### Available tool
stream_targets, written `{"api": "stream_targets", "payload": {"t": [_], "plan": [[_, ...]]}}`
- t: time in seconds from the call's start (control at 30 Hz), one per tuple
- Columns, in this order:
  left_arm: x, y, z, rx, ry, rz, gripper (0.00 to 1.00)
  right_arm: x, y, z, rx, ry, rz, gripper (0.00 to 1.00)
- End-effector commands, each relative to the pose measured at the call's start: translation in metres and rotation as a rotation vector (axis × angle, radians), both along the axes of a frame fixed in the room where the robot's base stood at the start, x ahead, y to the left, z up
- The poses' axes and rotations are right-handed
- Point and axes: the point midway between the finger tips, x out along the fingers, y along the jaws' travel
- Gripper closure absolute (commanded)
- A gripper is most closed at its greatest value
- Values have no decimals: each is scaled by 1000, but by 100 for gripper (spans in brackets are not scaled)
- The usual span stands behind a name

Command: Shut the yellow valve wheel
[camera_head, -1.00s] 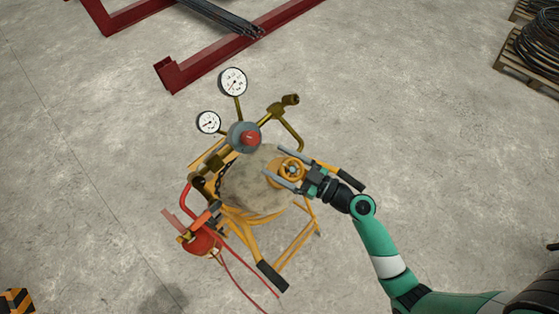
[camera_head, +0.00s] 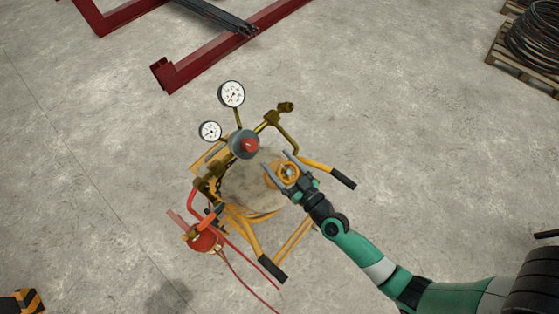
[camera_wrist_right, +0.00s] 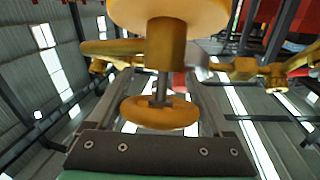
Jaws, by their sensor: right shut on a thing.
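In the right wrist view the wheel (camera_wrist_right: 160,112) lies between the fingers, on a thin stem below a yellow valve body (camera_wrist_right: 166,45). My left gripper is not in view.
Red steel beams (camera_head: 205,62) lie behind. A pallet with coiled wire (camera_head: 535,50) stands at top right.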

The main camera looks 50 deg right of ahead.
Motion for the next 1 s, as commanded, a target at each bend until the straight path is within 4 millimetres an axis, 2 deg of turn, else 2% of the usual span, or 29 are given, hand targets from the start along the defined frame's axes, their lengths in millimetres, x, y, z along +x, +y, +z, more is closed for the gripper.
{"api": "stream_targets", "payload": {"t": [0.03,0.1,0.33,0.47,0.8,1.0], "plan": [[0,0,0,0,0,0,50,0,0,0,3,-1,-1,11],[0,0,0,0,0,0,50,0,0,0,3,-1,-1,0],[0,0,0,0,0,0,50,-1,0,0,2,0,0,0],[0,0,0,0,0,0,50,-11,2,-1,1,1,0,0],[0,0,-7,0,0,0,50,-86,14,-2,2,4,1,0],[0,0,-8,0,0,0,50,-112,18,0,2,1,1,0]]}}
